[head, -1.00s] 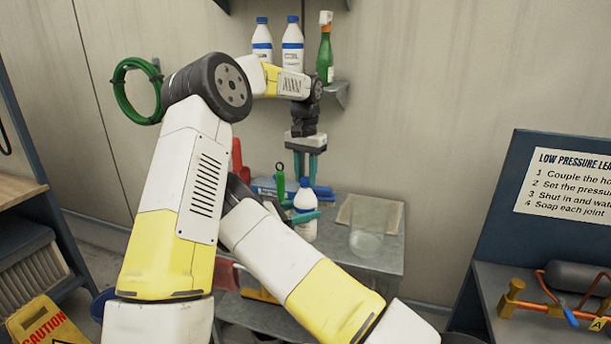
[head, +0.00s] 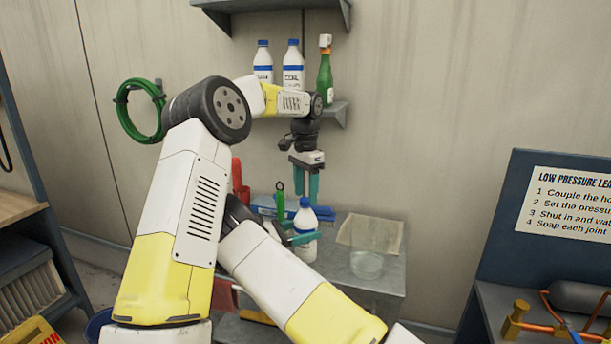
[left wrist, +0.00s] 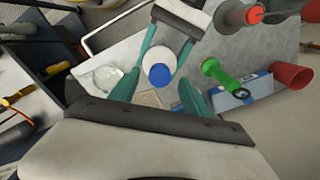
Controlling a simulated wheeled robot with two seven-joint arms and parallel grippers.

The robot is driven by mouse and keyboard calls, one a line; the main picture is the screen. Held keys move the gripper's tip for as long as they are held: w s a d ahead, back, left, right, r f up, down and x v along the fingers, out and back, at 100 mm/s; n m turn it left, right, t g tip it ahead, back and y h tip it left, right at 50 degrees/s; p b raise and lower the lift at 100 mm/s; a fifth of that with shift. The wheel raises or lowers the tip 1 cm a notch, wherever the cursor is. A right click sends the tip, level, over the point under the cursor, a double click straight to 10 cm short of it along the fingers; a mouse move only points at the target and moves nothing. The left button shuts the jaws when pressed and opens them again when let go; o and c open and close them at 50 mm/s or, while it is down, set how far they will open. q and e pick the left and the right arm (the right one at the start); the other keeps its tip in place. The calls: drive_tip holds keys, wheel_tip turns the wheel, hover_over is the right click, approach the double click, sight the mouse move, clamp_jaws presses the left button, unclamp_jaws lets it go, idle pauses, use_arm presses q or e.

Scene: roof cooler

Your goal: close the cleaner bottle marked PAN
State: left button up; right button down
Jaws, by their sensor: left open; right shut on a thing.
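A white bottle with a blue cap (head: 307,246) stands upright on the grey bench; its marking cannot be read. In the left wrist view, the blue cap (left wrist: 158,74) is on top of the white bottle; how tightly it sits I cannot tell. My left gripper (head: 305,190) points down over the bottle, open, its teal fingers either side of the cap with gaps. Its fingers also show in the left wrist view (left wrist: 158,92). My right gripper (head: 298,237) is shut on the bottle's body from the side, partly hidden by its own arm; its fingers reach the bottle in the left wrist view (left wrist: 166,48).
A clear glass jar (head: 366,264) and a tan mat (head: 385,236) are right of the bottle. A green-handled tool (left wrist: 222,77), a blue-and-white box (left wrist: 248,90) and a red cup-like thing (left wrist: 292,75) are close by. A wall shelf (head: 338,108) holds two similar white bottles (head: 293,68) and a green spray bottle (head: 325,75).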

use_arm(q)
wheel_tip(320, 180, up, 11)
drive_tip(key=shift+f, duration=0.15)
use_arm(e)
drive_tip(key=shift+c, duration=1.3)
unclamp_jaws()
drive_tip(key=shift+a, duration=0.1)
drive_tip(key=v, duration=0.7)
drive_tip(key=shift+s+a, duration=0.15)
drive_tip(key=shift+a, duration=0.15)
